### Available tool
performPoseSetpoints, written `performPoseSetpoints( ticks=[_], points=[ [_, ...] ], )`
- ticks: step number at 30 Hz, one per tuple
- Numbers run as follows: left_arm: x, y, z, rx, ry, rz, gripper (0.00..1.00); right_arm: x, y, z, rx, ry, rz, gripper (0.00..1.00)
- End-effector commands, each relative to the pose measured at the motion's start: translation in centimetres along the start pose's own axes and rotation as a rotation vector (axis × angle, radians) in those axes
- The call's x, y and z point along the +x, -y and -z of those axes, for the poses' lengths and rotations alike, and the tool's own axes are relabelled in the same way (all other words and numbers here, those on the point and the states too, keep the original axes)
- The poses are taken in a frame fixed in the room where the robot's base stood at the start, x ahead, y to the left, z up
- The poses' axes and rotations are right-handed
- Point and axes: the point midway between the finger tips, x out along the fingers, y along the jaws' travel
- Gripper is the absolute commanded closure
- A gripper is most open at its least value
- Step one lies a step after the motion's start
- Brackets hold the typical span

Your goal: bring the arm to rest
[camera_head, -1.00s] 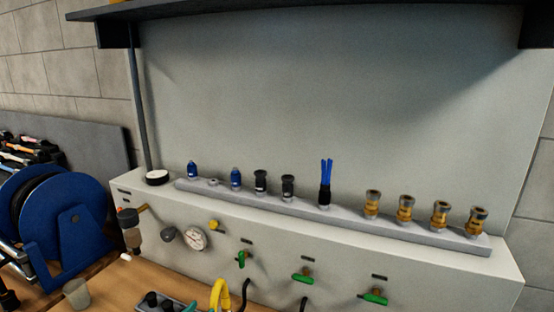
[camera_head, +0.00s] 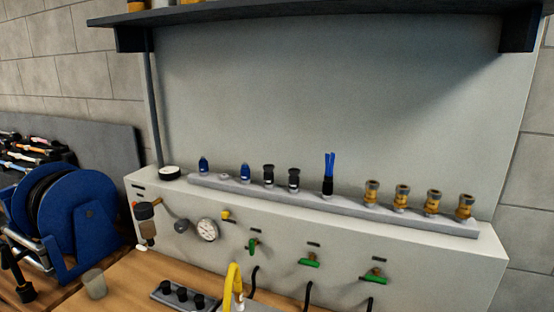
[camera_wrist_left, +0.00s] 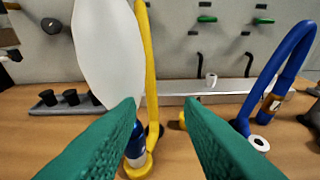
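My left gripper (camera_wrist_left: 160,103) shows only in the left wrist view, as two green ridged fingers. They are spread apart with an empty gap between them, above the wooden bench (camera_wrist_left: 174,160). A yellow hose (camera_wrist_left: 150,70) rises beyond the gap, its lower end near the left fingertip in the picture. A large white rounded shape (camera_wrist_left: 108,50) stands beyond the left finger, and a blue and white piece (camera_wrist_left: 135,145) shows partly behind that finger. I cannot tell whether either touches it. The left arm does not clearly show in the head view. My right gripper is in neither view.
A panel carries a grey rail (camera_head: 340,207) with blue, black and brass fittings. Green valves (camera_head: 310,262) and a gauge (camera_head: 207,230) are below. A blue reel (camera_head: 80,215) and a cup (camera_head: 94,284) stand left. A blue hose (camera_wrist_left: 285,60) arches at right in the wrist view.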

Motion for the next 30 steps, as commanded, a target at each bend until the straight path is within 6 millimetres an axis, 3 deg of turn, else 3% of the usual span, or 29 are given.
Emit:
performPoseSetpoints(
  ticks=[5,12,18,25,30],
  points=[
    [-2.6,1.7,3.9,-0.022,-0.206,-0.007,0.66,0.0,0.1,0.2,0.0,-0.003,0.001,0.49],
    [-8.2,3.3,9.3,-0.07,-0.53,-0.062,0.66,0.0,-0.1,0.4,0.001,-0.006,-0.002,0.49],
    [-13.1,3.9,12.2,-0.118,-0.754,-0.124,0.66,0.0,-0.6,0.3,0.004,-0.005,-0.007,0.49],
    [-18.6,4.6,14.3,-0.181,-0.97,-0.201,0.66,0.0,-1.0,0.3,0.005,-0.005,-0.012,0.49],
    [-16.1,4.3,17.9,-0.178,-0.98,-0.193,0.66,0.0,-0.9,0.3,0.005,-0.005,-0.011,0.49]
  ],
)
